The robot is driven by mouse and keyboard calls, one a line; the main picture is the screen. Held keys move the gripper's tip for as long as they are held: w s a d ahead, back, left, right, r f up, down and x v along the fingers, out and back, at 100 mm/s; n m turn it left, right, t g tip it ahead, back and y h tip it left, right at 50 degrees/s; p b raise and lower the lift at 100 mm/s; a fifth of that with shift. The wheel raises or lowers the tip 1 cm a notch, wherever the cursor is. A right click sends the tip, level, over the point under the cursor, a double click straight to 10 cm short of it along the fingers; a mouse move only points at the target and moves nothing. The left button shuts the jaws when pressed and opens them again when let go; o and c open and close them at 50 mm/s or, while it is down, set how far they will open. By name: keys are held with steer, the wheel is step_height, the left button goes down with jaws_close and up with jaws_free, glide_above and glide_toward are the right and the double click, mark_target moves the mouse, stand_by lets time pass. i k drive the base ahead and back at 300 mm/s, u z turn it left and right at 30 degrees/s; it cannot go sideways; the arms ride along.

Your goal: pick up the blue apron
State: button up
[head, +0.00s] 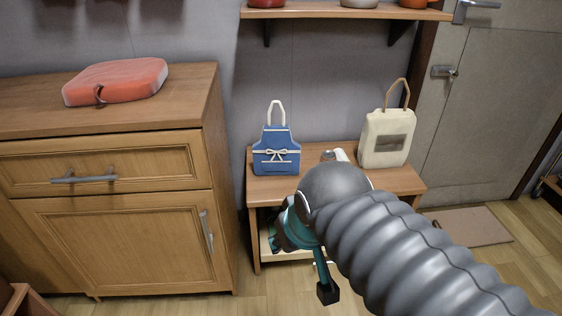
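The blue apron (276,153) stands upright on the low wooden table, at its left end, in the head view. It has a white neck loop on top and a white waist tie with a bow. My gripper (303,266), teal with black tips, is in front of the table and lower in the picture than the apron. Its fingers look spread apart with nothing between them. My arm hides part of the gripper. The apron is apart from the gripper and fully visible.
The low table (400,180) also holds a cream bag (387,138) and a small white-and-grey item (339,155), partly hidden. A wooden cabinet (110,150) bearing a red cushion (115,82) stands at left. A shelf (340,11) is above; a door (490,110) is at right.

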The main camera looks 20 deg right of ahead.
mark_target(276, 153)
steer(key=k, duration=1)
steer(key=z, duration=0.95)
steer(key=i, duration=1.2)
steer(key=u, duration=0.6)
steer(key=i, duration=0.4)
steer(key=u, duration=0.4)
